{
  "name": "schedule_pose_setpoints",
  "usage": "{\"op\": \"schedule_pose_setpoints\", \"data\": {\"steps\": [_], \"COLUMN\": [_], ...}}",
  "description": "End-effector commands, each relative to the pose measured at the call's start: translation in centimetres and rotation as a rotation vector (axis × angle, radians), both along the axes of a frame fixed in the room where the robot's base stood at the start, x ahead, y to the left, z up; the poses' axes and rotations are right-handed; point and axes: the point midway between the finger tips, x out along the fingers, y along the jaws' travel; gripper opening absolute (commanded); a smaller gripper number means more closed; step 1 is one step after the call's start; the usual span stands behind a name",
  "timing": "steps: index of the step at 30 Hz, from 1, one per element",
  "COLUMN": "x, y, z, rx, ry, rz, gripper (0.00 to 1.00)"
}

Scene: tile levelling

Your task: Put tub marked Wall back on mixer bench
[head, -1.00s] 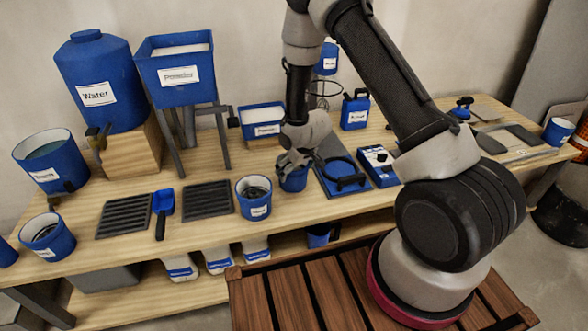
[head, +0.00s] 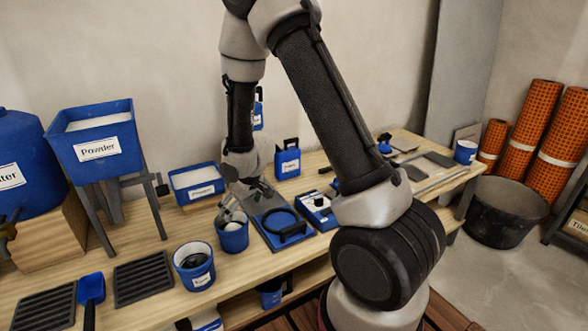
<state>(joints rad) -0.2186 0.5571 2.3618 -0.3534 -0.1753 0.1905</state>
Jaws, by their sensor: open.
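My gripper (head: 232,211) is open, fingers down, at the rim of a small blue tub (head: 234,239) on the wooden bench (head: 158,238). The fingers overlap the tub's rim in the picture; I cannot tell if they touch it. The tub stands upright, left of a blue stand with a dark ring (head: 284,228). Its label is too small to read. Another blue tub with a white label (head: 195,268) stands to its left and front. A third blue tub (head: 465,152) stands at the bench's far right end. I cannot read "Wall" on any of them.
A Powder hopper (head: 97,149) on legs and a blue water tank (head: 20,180) stand at the left. A blue bin (head: 195,184) and blue can (head: 287,160) stand behind my gripper. A black bucket (head: 505,212) and orange rolls (head: 555,150) are on the right.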

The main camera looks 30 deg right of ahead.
Motion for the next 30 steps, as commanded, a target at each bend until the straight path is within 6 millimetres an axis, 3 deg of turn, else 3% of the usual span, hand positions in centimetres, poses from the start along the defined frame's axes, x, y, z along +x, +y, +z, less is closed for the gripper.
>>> {"op": "schedule_pose_setpoints", "data": {"steps": [4, 8, 12, 18, 24, 27, 30], "x": [-0.3, -2.6, -7.6, -17.2, -25.6, -28.0, -29.1], "y": [-2.1, -5.6, -9.1, -12.1, -12.8, -12.7, -12.7], "z": [5.1, 12.5, 19.8, 27.0, 29.9, 30.3, 30.4], "rx": [-0.027, -0.061, -0.079, -0.058, -0.019, -0.003, 0.002], "ry": [-0.024, -0.038, -0.036, -0.020, 0.004, 0.011, 0.016], "rz": [-0.046, -0.128, -0.221, -0.327, -0.379, -0.388, -0.390], "gripper": [1.00, 1.00, 1.00, 1.00, 1.00, 1.00, 1.00]}}
